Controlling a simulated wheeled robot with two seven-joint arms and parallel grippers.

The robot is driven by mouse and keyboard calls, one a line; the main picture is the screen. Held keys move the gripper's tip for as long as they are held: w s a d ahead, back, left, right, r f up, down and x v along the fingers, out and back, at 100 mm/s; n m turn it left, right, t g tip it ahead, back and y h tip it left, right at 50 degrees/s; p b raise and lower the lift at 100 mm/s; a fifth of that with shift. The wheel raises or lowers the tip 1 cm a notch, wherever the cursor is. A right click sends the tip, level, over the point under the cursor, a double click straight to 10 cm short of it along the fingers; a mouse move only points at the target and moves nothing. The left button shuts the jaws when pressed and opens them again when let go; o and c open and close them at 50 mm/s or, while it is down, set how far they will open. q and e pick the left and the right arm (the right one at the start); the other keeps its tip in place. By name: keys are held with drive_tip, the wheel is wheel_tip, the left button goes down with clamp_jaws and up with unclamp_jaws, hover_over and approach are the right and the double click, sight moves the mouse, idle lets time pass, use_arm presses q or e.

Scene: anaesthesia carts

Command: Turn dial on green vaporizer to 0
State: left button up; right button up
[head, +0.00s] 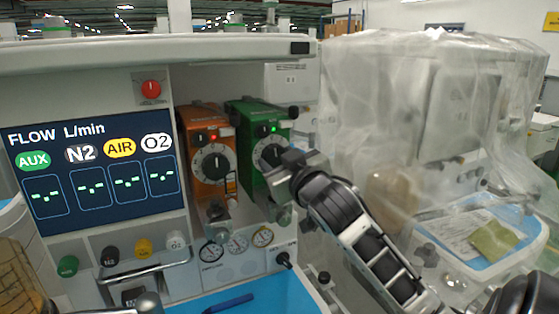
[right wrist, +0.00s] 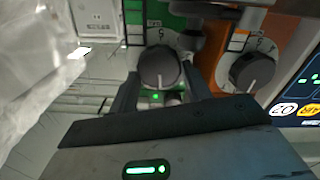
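The green vaporizer (head: 256,117) stands to the right of an orange vaporizer (head: 205,122) on the anaesthesia machine. Its black dial (head: 271,153) is partly hidden by my right gripper (head: 284,163) in the head view. In the right wrist view the dial (right wrist: 160,67) shows with a white pointer line, and a green light glows beside it. My right gripper (right wrist: 163,88) is open, with one finger on each side of the dial. I cannot tell whether the fingers touch it. The dial's number setting is not readable. My left gripper is not clearly visible.
The orange vaporizer's dial (right wrist: 252,72) is close beside my right gripper. A flow screen (head: 95,165) is on the left. Small gauges (head: 238,242) sit below the vaporizers, above a blue tray surface (head: 200,301). Plastic-covered equipment (head: 420,115) stands at the right.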

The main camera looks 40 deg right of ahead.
drive_tip(key=shift+m, duration=0.8)
drive_tip(key=o, duration=1)
use_arm(q)
drive_tip(key=shift+f, duration=0.1)
